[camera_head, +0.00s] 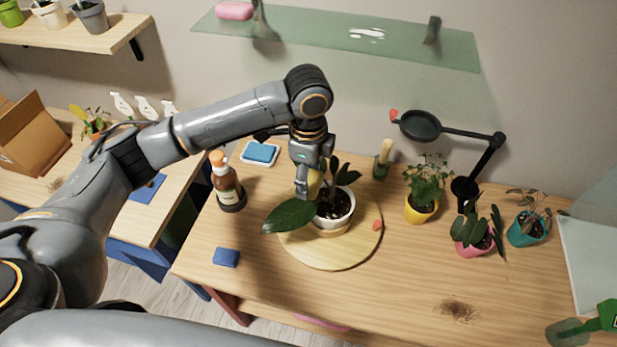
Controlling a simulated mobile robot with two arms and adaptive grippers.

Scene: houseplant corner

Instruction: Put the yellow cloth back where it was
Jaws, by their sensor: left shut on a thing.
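My left gripper (302,190) points down at the left side of the white-potted plant (336,207) in the middle of the table. A large green leaf (288,216) reaches out below the gripper. The pot stands on a round wooden board (340,256). My right gripper is out of view.
A brown bottle (228,185) stands left of the board, near a blue sponge on a white dish (260,153). A folded blue cloth (226,257) lies at the front left. A magnifier lamp (465,188) and several potted plants stand right. Soil (457,310) lies front right.

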